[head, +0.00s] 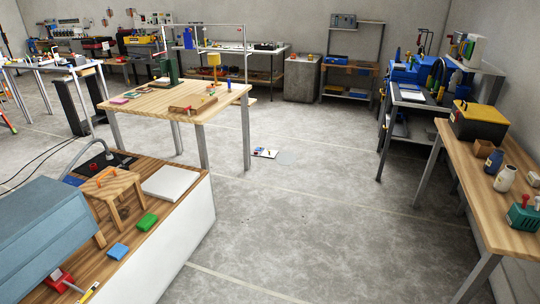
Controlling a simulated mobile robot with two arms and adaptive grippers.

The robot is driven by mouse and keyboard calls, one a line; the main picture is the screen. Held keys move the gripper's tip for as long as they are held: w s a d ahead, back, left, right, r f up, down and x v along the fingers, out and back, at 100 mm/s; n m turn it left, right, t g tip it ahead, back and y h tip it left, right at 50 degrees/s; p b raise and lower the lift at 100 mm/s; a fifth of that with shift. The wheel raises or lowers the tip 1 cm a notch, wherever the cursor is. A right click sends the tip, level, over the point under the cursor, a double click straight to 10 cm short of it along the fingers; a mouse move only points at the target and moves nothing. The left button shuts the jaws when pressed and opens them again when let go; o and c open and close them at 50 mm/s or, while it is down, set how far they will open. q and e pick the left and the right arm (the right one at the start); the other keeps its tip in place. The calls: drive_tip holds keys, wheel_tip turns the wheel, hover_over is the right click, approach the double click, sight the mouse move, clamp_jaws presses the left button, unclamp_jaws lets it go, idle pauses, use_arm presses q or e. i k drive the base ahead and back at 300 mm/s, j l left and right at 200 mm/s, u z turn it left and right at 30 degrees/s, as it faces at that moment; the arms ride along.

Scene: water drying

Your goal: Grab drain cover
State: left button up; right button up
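No drain cover can be made out with certainty. Neither of my grippers is in view.
A low wooden-topped bench (150,235) with a stool (108,190) stands at the near left. A wooden table (150,101) is behind it. A workbench (478,170) with jars and a toolbox (478,121) lines the right.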

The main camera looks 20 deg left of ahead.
sight(270, 153)
drive_tip(key=i+l, duration=0.1)
drive_tip(key=i, duration=2)
drive_tip(key=i+u, duration=0.15)
drive_tip(key=i, duration=0.9)
drive_tip(key=i+u, duration=0.2)
drive_tip(key=i, duration=0.8)
drive_tip(key=i+j+u, duration=0.1)
drive_tip(key=i+u, duration=0.15)
drive_tip(key=i, duration=0.45)
drive_tip(key=i+u, duration=0.3)
drive_tip(key=i, duration=0.45)
drive_tip(key=i+l+u, duration=0.25)
drive_tip(key=i, duration=0.45)
